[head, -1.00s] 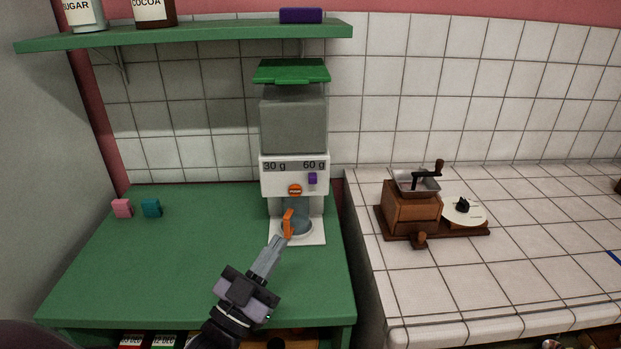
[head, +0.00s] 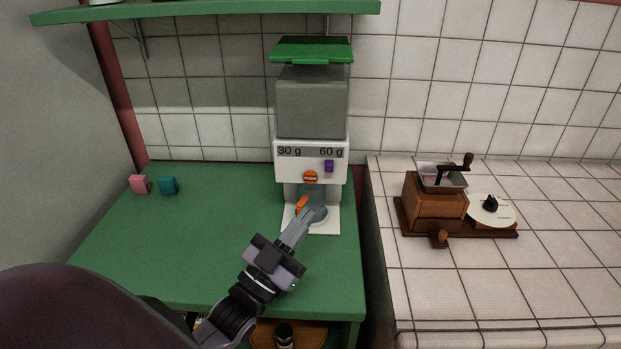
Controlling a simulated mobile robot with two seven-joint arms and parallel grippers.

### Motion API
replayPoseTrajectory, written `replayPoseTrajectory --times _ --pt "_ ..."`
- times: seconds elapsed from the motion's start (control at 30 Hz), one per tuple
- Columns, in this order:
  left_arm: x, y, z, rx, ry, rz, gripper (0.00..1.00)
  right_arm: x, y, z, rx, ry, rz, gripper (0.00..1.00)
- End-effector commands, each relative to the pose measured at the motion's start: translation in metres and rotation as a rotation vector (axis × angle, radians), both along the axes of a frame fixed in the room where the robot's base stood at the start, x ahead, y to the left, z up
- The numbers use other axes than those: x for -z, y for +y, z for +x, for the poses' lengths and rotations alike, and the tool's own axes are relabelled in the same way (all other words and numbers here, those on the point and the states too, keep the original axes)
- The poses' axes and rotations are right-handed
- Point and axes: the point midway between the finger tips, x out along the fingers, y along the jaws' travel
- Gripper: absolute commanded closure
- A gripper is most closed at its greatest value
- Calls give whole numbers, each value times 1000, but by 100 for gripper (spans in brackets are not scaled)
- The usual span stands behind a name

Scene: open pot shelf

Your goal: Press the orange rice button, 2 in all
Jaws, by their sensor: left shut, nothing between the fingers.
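The rice dispenser (head: 311,105) stands at the back right of the green counter, with a green lid, a grey see-through hopper and a white front marked 30 g and 60 g. Its round orange button (head: 311,177) is on the lower front. A purple slider (head: 329,166) sits above and right of it, under the 60 g mark. A small upright orange part (head: 302,204) shows below the button, beside a grey-blue round shape at the dispenser's foot. My left gripper (head: 303,220) is shut and empty, its tips in front of the foot, below the button. My right gripper is not in view.
A pink block (head: 139,184) and a teal block (head: 168,185) lie at the back left of the green counter (head: 150,240). A wooden grinder (head: 436,208) stands on the white tiled counter to the right. A green shelf (head: 210,10) hangs above.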

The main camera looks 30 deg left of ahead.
Motion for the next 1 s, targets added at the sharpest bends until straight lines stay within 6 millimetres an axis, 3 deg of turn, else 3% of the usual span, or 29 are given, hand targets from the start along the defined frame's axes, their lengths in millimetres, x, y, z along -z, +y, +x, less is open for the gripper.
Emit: replayPoseTrajectory --times 0.5,1.0 --pt "1 35 57 -1 -2 2 100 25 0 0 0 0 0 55" --pt "0 43 70 0 0 0 100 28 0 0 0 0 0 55"
